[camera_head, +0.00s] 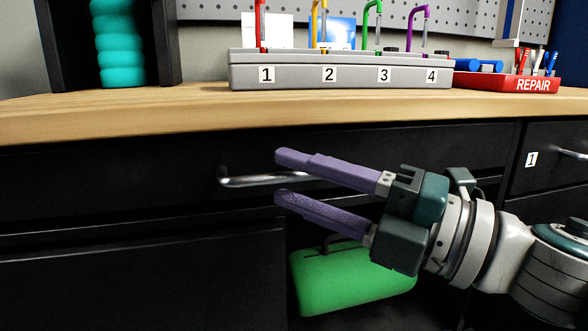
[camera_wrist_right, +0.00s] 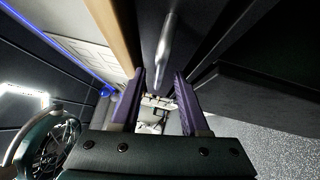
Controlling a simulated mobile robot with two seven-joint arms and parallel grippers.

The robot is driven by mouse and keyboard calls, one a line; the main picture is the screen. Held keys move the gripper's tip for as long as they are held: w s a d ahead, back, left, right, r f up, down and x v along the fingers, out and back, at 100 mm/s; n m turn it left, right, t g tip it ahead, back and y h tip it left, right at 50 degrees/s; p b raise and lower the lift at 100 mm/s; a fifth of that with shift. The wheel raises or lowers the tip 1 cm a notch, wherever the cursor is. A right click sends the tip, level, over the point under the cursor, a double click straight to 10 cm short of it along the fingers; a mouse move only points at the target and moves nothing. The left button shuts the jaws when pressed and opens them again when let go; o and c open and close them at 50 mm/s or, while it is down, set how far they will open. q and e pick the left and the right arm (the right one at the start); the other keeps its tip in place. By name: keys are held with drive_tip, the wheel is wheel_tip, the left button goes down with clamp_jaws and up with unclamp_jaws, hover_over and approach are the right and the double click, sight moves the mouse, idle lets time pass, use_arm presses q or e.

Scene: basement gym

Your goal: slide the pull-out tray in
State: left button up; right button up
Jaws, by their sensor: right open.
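The pull-out tray (camera_head: 110,185) appears as a wide black front under the wooden bench top. A silver bar handle (camera_head: 262,181) is fixed on it, its right part hidden behind my purple fingers. How far the tray stands out is hard to tell. My right gripper (camera_head: 278,176) is open and empty, its fingers pointing left, one above and one below the handle's line. In the right wrist view the handle (camera_wrist_right: 166,45) shows in line with the gap between the fingers (camera_wrist_right: 158,74). Contact cannot be told. My left gripper is not in view.
A green case (camera_head: 345,280) sits in the opening below. A numbered grey rack (camera_head: 340,76) with coloured tools and a red REPAIR bin (camera_head: 505,84) stand on the bench top (camera_head: 130,115). Another drawer (camera_head: 555,160) marked 1 is at right.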

drive_tip(key=r+v, duration=0.1)
drive_tip(key=v, duration=0.6)
drive_tip(key=shift+d+f+p, duration=0.25)
drive_tip(key=shift+f+p, duration=0.05)
drive_tip(key=shift+f, duration=0.2)
